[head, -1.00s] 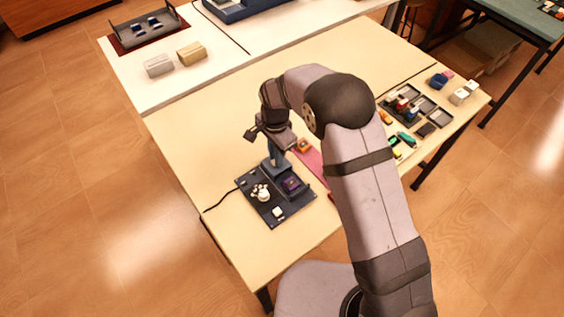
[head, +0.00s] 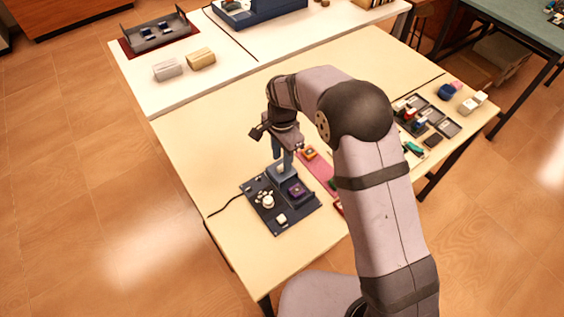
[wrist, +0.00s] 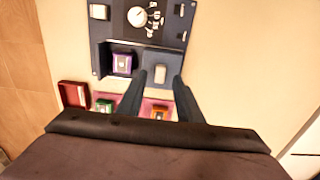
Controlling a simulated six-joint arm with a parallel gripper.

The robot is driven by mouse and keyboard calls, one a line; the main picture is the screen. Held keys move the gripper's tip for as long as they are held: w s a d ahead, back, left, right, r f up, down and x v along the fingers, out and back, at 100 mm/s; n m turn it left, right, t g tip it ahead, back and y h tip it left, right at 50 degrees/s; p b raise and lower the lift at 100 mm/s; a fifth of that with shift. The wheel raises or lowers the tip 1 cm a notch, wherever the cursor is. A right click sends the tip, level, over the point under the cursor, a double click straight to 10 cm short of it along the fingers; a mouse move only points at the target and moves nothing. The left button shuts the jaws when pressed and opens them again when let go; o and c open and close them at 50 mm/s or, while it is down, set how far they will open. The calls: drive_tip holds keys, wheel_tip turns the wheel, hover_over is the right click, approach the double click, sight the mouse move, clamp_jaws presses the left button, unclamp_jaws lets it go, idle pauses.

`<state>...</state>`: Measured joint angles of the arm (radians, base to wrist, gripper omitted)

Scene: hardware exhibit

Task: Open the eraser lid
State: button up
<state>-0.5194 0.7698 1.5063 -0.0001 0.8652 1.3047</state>
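A dark panel (head: 284,222) lies on the near part of the cream table; it also shows in the wrist view (wrist: 113,33). On it is a dark grey block (wrist: 152,58) with a small white piece (wrist: 160,74), seemingly the eraser lid and its handle. Beside it a purple square part (wrist: 122,63) sits in a dark recess. My gripper (head: 282,167) points down over this block. In the wrist view its two blue-grey fingers (wrist: 159,79) are apart, one on each side of the white piece. I cannot tell whether they touch it.
The panel also has a white round knob (wrist: 137,16) and several small white pieces. A pink mat (head: 320,173) with an orange part (head: 309,153) lies right of the gripper. An open red box (wrist: 74,94) is beside it. Trays (head: 428,122) stand farther right. The table's left side is clear.

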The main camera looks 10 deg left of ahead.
drive_tip(key=shift+r+b, duration=0.55)
drive_tip(key=shift+r, duration=1.85)
drive_tip(key=shift+d+r, duration=0.1)
drive_tip(key=shift+d, duration=0.3)
drive_tip(key=s+d+r+n, duration=0.1)
drive_tip(key=s+d+n, duration=0.15)
drive_tip(key=d, duration=0.45)
drive_tip(key=s+d+r+n, duration=0.1)
drive_tip(key=s+d+r, duration=0.15)
drive_tip(key=d, duration=0.35)
drive_tip(key=s+d+f+n, duration=0.1)
drive_tip(key=s+d+n, duration=0.1)
drive_tip(key=s+d, duration=0.3)
drive_tip(key=s+d+f+n, duration=0.1)
drive_tip(key=s+d+n, duration=0.2)
drive_tip(key=s, duration=0.7)
drive_tip(key=shift+d+f, duration=0.25)
drive_tip(key=shift+d, duration=0.95)
